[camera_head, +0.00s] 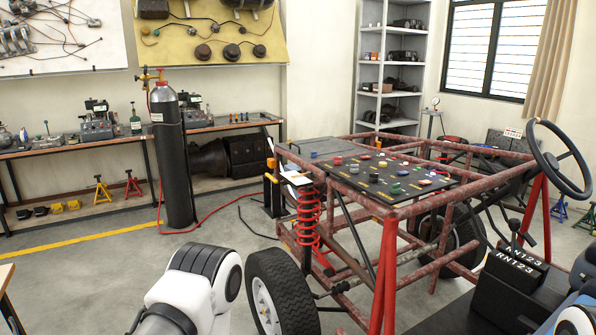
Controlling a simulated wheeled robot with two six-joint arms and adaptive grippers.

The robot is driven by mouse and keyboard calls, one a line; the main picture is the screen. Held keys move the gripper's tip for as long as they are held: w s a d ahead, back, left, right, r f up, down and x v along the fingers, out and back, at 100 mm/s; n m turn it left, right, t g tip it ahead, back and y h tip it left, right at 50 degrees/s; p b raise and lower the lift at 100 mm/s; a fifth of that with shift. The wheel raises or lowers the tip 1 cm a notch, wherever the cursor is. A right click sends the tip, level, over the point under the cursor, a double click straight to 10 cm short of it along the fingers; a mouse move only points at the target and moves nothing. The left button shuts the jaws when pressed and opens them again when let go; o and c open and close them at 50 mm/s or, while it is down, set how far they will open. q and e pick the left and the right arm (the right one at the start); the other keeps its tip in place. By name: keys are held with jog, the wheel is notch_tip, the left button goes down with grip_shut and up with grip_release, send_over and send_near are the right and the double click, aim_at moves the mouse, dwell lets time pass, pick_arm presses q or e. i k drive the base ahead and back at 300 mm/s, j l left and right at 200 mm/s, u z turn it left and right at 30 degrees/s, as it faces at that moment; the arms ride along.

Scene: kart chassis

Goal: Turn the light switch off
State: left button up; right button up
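A dark control panel (447,184) lies on top of the red tubular kart frame (455,197). It carries several small coloured knobs or buttons, among them red, green, blue, yellow and white ones. The labels are too small to read, so I cannot tell which of them is the light switch, or whether it is on or off. A white and black link of my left arm shows at the bottom left of centre, in front of the kart. Part of my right arm shows at the bottom right edge. Neither gripper is in the picture.
A black front wheel (283,290) and a red coil spring (307,215) stand at the kart's near left. A steering wheel (565,175) rises at its right, above a black box (505,285). A gas cylinder (173,160) stands by the workbench.

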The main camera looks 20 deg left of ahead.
aim_at(374, 178)
jog(key=i+j, duration=0.2)
jog(key=i+j+z, duration=0.4)
jog(key=j+z, duration=0.15)
jog(key=i+j+z, duration=0.15)
jog(key=j+z, duration=0.15)
jog(key=i+j+z, duration=0.1)
jog(key=j+z, duration=0.2)
jog(key=j, duration=0.2)
